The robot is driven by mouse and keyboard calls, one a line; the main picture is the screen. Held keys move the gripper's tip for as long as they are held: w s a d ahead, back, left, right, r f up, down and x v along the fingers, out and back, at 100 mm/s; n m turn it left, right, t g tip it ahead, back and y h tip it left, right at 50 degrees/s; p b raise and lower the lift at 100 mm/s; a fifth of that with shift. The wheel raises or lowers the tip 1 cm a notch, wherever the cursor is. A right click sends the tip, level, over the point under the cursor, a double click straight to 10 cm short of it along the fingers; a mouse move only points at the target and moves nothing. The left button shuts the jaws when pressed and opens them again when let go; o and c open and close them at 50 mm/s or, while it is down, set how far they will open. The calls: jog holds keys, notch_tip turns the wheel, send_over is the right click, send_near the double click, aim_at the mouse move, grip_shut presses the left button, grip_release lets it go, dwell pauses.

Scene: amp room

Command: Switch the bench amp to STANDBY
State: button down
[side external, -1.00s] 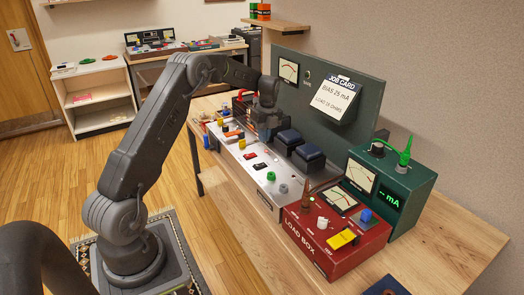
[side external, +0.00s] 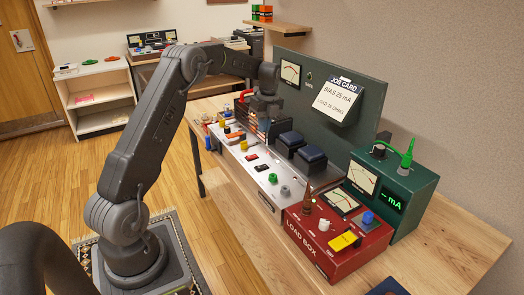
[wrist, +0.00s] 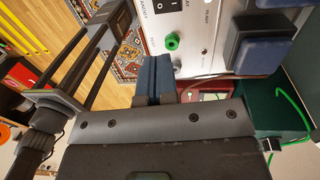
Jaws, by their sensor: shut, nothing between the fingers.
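A black rocker switch (wrist: 168,4) shows at the top edge there. I cannot read the switch positions. My fingers hide part of the amp behind them.
The red load box (side external: 330,243) stands at the amp's near end, with a green meter box (side external: 405,200) behind it. A green upright panel (side external: 310,110) with a job card borders the amp's back. The bench's front right is mostly clear.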

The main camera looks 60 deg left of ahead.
aim_at(263, 166)
jog(key=shift+f, duration=0.15)
jog(key=f, duration=0.4)
jog(key=s+f, duration=0.1)
jog(key=f, duration=0.8)
jog(key=shift+s+f, duration=0.35)
jog(key=shift+f, duration=0.1)
jog(key=shift+s+f, duration=0.2)
jog(key=shift+f, duration=0.1)
jog(key=shift+w, duration=0.1)
jog(key=shift+w+r, duration=0.2)
jog(key=shift+w, duration=0.55)
jog(key=shift+r, duration=0.1)
